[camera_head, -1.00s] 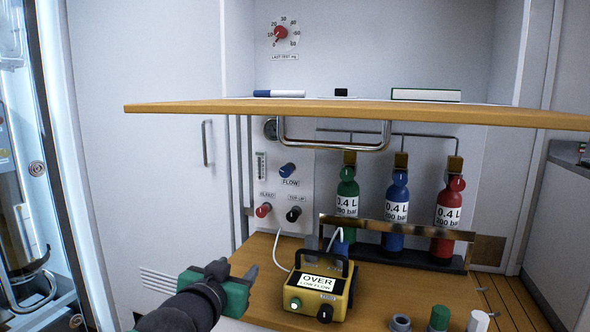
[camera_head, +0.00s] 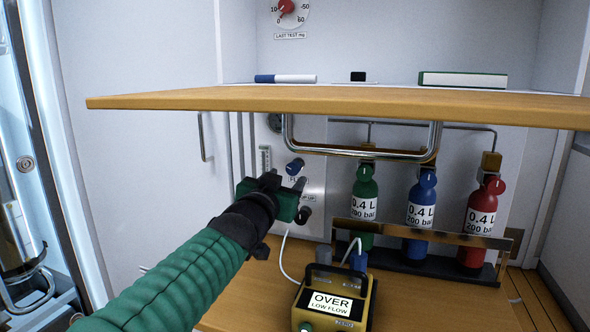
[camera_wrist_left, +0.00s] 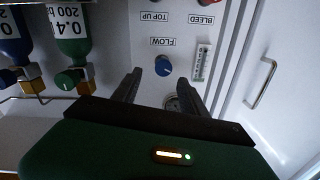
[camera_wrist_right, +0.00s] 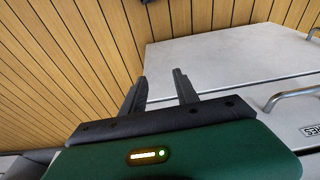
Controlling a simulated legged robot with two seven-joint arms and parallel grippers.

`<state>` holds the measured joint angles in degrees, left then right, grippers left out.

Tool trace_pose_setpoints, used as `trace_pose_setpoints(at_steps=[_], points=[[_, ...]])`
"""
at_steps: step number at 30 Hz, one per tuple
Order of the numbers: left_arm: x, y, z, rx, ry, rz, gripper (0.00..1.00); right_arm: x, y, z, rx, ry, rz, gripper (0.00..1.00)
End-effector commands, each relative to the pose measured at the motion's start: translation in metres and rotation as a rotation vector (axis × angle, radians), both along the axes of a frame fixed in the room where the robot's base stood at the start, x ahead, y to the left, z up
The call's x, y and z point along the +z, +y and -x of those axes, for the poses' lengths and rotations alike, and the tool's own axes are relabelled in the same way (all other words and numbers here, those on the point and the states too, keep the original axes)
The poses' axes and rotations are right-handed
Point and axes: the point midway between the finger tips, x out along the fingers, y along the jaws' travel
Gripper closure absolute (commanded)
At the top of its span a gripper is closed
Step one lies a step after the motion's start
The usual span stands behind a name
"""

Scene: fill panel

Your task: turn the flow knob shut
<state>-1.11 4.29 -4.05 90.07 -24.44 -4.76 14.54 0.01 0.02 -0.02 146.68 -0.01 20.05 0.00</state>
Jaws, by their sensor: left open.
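The blue flow knob (camera_head: 295,168) sticks out from the white panel under the shelf. It also shows in the left wrist view (camera_wrist_left: 163,66), below the upside-down FLOW label (camera_wrist_left: 163,41) and beyond the fingertips. My left gripper (camera_head: 284,181) is in front of the panel, just short of the knob and apart from it. Its fingers (camera_wrist_left: 160,80) are open and empty, with the knob in line with the gap between them. The gripper hides the red bleed knob and part of the FLOW label in the head view. My right gripper (camera_wrist_right: 160,82) is open and empty, over wooden slats and a grey cabinet.
The wooden shelf (camera_head: 340,101) with its metal handle (camera_head: 365,152) overhangs the panel. The black top-up knob (camera_head: 304,215) is just below the gripper. Green (camera_head: 366,190), blue (camera_head: 420,192) and red (camera_head: 480,212) bottles stand right behind a rail. A yellow meter (camera_head: 335,298) reads OVER, LOW FLOW.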

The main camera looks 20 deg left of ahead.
Motion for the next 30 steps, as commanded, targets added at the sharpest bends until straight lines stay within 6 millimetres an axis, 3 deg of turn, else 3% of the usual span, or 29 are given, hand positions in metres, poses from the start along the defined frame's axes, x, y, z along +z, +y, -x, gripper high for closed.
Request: trace_pose_setpoints(at_steps=[3,9,20,30], points=[[0.002,0.002,-0.031,0.002,0.001,0.000,0.49,0.008,0.000,0.000,0.000,0.000,0.000,0.64],[0.001,0.002,-0.065,0.001,0.000,0.000,0.49,0.013,0.000,0.000,0.001,0.000,0.000,0.64],[0.001,0.002,-0.072,0.001,-0.001,0.001,0.51,0.013,0.000,0.000,0.001,0.000,0.000,0.64],[0.001,0.002,-0.072,0.001,-0.001,0.001,0.95,0.013,0.000,0.000,0.001,0.000,0.000,0.64]])
